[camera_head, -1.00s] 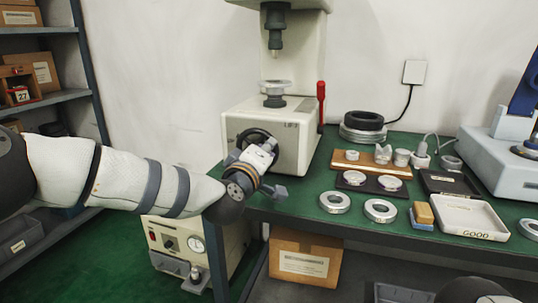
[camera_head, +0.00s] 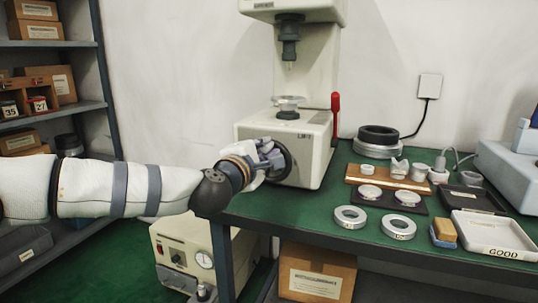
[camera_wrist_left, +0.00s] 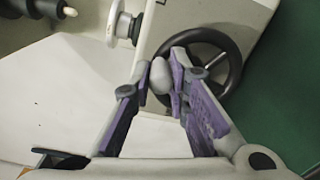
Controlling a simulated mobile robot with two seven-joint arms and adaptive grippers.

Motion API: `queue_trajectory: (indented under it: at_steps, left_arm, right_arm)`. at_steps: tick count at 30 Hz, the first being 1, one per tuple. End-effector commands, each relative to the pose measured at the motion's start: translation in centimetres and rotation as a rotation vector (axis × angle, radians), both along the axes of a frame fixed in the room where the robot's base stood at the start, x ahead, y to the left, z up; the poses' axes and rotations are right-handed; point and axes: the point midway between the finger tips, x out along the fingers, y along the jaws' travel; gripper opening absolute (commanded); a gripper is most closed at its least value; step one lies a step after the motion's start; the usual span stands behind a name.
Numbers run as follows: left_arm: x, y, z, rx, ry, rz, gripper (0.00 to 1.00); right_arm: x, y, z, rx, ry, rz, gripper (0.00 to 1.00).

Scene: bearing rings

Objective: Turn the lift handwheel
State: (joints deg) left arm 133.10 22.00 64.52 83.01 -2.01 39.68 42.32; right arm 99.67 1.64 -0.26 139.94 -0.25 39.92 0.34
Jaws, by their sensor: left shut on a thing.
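The gripper's purple-padded fingers (camera_wrist_left: 162,82) are shut on this knob, one on each side. My right gripper is out of view.
A red lever (camera_head: 335,115) stands at the block's right. The green bench (camera_head: 300,210) holds metal rings (camera_head: 350,217), a brown board with small parts, and a white "GOOD" tray (camera_head: 490,240). A shelf (camera_head: 60,110) stands at the left.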

Motion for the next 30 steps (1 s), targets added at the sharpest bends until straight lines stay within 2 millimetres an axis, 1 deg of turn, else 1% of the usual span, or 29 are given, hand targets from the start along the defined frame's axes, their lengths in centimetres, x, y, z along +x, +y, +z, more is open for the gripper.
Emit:
queue_trajectory:
  at_steps: [1, 9, 24, 25, 27, 30]
  left_arm:
    - [0.07, 0.18, -0.26, -0.018, 0.009, 0.002, 0.0]
    - [0.16, 0.48, -0.11, -0.085, 0.03, 0.001, 0.0]
    - [0.15, 0.51, -0.1, -0.096, 0.034, 0.001, 0.0]
    - [0.15, 0.51, -0.11, -0.096, 0.035, 0.0, 0.23]
    - [0.15, 0.5, -0.1, -0.096, 0.034, 0.0, 0.37]
    - [0.15, 0.48, -0.06, -0.095, 0.034, 0.0, 0.37]
  right_arm:
    - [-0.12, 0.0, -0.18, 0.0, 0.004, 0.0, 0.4]
    - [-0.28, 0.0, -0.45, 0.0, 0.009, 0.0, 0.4]
    - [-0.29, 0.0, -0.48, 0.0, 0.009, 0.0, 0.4]
    - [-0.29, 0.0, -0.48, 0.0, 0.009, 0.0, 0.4]
    - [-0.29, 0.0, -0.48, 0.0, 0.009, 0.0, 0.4]
    - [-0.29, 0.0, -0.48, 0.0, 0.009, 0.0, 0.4]
